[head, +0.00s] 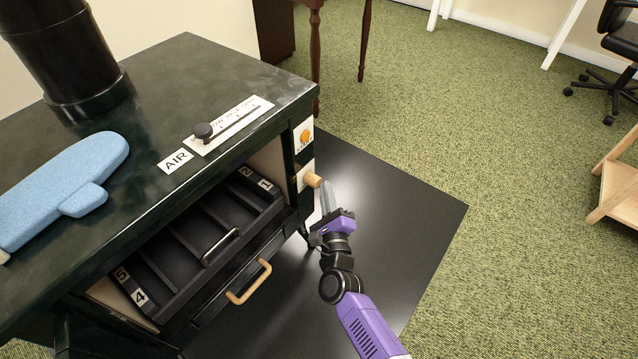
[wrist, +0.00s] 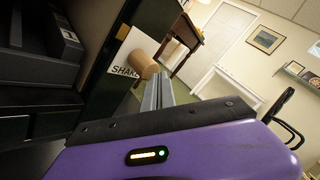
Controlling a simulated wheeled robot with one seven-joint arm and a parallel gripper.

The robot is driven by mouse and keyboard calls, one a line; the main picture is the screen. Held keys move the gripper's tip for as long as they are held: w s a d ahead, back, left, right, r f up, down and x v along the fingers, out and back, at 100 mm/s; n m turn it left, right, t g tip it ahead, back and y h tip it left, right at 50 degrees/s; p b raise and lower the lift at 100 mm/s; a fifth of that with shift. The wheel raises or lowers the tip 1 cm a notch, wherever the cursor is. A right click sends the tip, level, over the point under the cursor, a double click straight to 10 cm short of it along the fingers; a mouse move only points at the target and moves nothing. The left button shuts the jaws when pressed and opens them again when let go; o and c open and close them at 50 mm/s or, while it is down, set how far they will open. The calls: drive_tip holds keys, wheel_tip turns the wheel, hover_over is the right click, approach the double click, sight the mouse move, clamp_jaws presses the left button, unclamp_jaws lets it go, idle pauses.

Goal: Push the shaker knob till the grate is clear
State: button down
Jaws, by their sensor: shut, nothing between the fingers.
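The shaker knob (head: 313,180) is a light wooden cylinder sticking out of the right front post of the dark green stove (head: 170,75). It also shows in the wrist view (wrist: 146,66), beside a white label (wrist: 126,60) that reads "SHAK", partly hidden. My gripper (head: 326,187) is shut and empty. Its fingertips are right by the knob's outer end in both views; I cannot tell whether they touch it. The stove's open front shows a dark grate (head: 190,240) with numbered labels and dividers. I see no clear sign of ash on it.
A blue oven mitt (head: 60,185) lies on the stove top near a black flue pipe (head: 75,65). An AIR slider (head: 225,125) and an orange indicator (head: 305,135) are above the knob. A drawer with a wooden handle (head: 250,282) is below the grate. The black floor plate (head: 400,220) is clear.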

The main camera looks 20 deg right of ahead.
drive_tip(key=shift+w+a+b, duration=0.45)
drive_tip(key=shift+w+a, duration=0.25)
drive_tip(key=shift+w, duration=0.2)
idle(1.2)
idle(0.3)
drive_tip(key=shift+s+d, duration=0.5)
drive_tip(key=shift+s, duration=0.2)
drive_tip(key=shift+s+d, duration=0.5)
drive_tip(key=shift+s, duration=0.2)
drive_tip(key=shift+s+d, duration=0.75)
drive_tip(key=shift+s, duration=0.3)
drive_tip(key=shift+s+d, duration=0.75)
drive_tip(key=shift+s, duration=0.25)
